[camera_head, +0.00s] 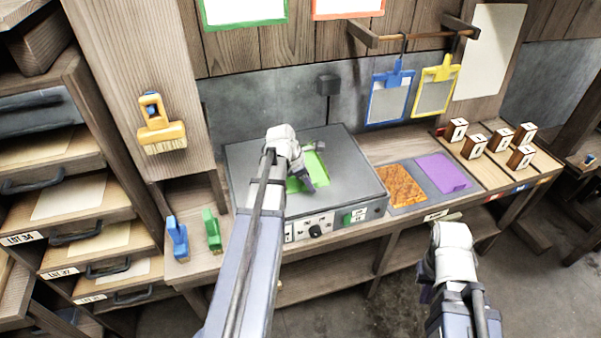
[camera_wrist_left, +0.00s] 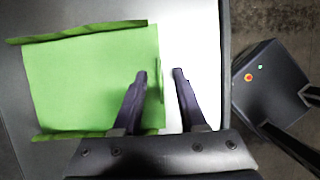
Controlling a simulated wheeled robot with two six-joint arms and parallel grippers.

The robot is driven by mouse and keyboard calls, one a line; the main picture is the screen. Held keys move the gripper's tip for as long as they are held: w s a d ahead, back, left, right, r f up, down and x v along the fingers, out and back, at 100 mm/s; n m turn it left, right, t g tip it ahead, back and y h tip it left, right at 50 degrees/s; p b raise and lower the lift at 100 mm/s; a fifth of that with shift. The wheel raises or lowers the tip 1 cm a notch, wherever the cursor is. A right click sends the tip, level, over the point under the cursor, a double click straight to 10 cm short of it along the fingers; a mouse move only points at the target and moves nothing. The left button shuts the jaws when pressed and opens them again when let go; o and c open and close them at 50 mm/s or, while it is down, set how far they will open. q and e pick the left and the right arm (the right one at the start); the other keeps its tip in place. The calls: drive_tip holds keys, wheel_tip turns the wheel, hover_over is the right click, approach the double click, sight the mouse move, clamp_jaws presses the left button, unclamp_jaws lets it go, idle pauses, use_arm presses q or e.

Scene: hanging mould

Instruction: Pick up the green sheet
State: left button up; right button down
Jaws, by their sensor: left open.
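The green sheet (camera_head: 294,186) lies on top of the flat grey bench unit (camera_head: 245,165), partly hidden by my left arm. In the left wrist view the green sheet (camera_wrist_left: 90,80) lies flat in the middle, with turned-up edges at its top, bottom and right side. My left gripper (camera_head: 308,178) is over it. In the left wrist view my left gripper (camera_wrist_left: 160,73) is open, with one finger over the sheet and one beyond its right edge; the raised right edge shows between them. Contact cannot be told. My right gripper (camera_head: 426,294) is low at the front, its fingers mostly hidden.
An orange sheet (camera_head: 402,185) and a purple sheet (camera_head: 441,173) lie right of the unit. Blue (camera_head: 177,238) and green (camera_head: 212,230) handled tools stand left of it. Yellow (camera_head: 437,88) and blue (camera_head: 388,97) framed tools hang behind. Wooden blocks (camera_head: 474,146) stand at right.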

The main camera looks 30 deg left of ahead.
use_arm(q)
drive_tip(key=shift+r, duration=0.1)
clamp_jaws()
idle(1.2)
